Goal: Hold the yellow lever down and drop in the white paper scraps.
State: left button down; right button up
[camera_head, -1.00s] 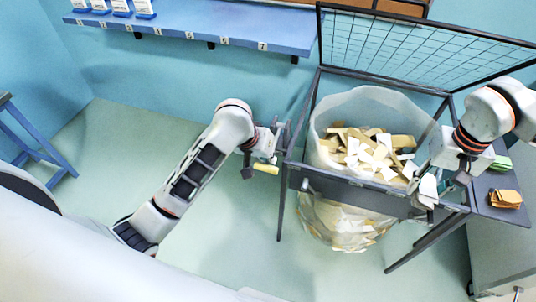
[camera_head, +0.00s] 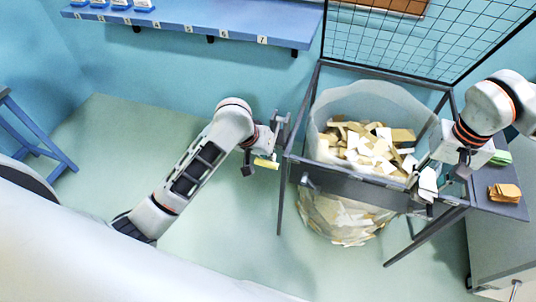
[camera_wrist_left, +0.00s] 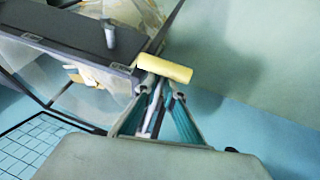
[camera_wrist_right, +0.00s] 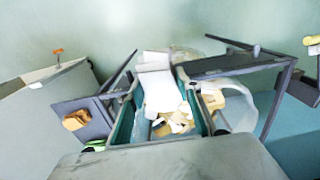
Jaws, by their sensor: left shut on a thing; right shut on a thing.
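The yellow lever (camera_head: 266,163) sticks out at the left side of the dark bin frame (camera_head: 370,188). My left gripper (camera_head: 258,152) is shut on it; the left wrist view shows the yellow grip (camera_wrist_left: 165,68) at the fingertips. White paper scraps (camera_wrist_right: 158,86) are pinched in my right gripper (camera_wrist_right: 160,100). In the head view these white scraps (camera_head: 428,181) hang over the frame's front right edge. The mesh lid (camera_head: 420,35) stands raised at the back. Below it a clear bag (camera_head: 340,100) holds tan and white scraps.
A dark side shelf (camera_head: 500,207) at the right carries an orange-tan stack (camera_head: 504,192) and a green stack (camera_head: 500,158). A blue wall shelf (camera_head: 190,25) is at the upper left. The floor left of the bin is clear.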

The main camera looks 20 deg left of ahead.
pick_arm(q)
jog(key=shift+s+a+f, duration=0.2)
jog(key=shift+a+f, duration=0.15)
jog(key=shift+f, duration=0.1)
pick_arm(e)
jog(key=s, duration=1.5)
pick_arm(q)
jog(key=shift+r, duration=0.15)
jog(key=shift+w+r, duration=0.2)
jog(key=shift+r, duration=2.35)
jog(key=c, duration=2.1)
grip_release()
jog(key=shift+f, duration=0.1)
pick_arm(e)
jog(key=shift+a, duration=0.15)
pick_arm(q)
jog(key=shift+s+d, duration=0.1)
jog(key=shift+d, duration=0.05)
